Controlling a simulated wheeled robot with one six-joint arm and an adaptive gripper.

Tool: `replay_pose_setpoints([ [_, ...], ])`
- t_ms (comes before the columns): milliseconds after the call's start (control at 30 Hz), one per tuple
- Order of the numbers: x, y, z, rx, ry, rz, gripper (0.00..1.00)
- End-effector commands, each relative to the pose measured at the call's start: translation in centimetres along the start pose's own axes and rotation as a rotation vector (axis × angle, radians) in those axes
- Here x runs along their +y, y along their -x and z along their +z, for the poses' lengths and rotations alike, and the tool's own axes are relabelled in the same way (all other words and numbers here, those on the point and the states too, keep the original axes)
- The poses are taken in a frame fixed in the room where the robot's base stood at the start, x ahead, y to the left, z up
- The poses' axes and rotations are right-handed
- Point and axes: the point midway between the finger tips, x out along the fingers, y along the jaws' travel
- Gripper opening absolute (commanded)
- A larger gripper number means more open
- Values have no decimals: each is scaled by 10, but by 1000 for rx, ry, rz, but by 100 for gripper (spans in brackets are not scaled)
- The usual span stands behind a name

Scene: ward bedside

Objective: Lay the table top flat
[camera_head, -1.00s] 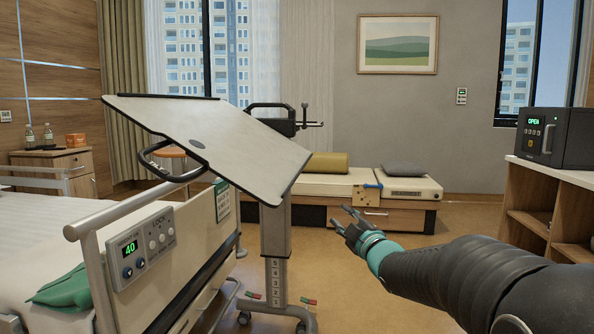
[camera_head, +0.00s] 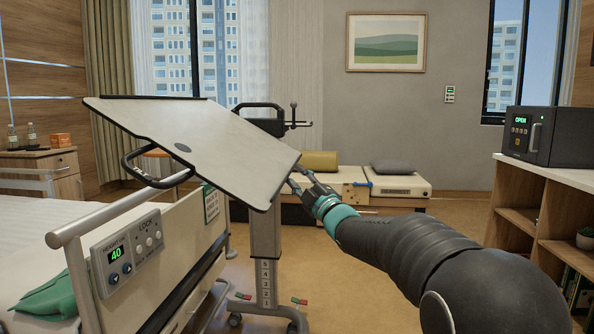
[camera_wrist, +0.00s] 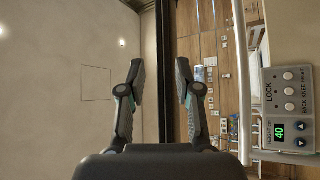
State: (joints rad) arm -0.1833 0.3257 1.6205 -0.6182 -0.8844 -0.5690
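The table top (camera_head: 195,140) is a pale panel with a black rim, tilted on its column (camera_head: 265,255). Its left side is high and its right side slopes down. My gripper (camera_head: 297,179) is at the table top's lower right edge. In the wrist view the fingers of my gripper (camera_wrist: 160,88) are apart, with a dark strip (camera_wrist: 163,40), apparently the table top's edge, between them. I cannot tell whether they touch it.
The bed (camera_head: 130,240) with its rail and control panel (camera_head: 127,255) stands close at left. A cabinet (camera_head: 515,190) carrying a dark box (camera_head: 550,135) is at right. A low bench (camera_head: 400,188) stands behind. Floor is open between the column and the cabinet.

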Motion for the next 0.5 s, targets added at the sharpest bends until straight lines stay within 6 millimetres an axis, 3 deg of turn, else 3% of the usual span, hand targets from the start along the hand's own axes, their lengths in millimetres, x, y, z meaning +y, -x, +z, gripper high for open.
replay_pose_setpoints([
  [200, 0, -28, 0, 0, -1, 0, 33],
  [500, 0, -36, 0, -1, 0, 0, 33],
])
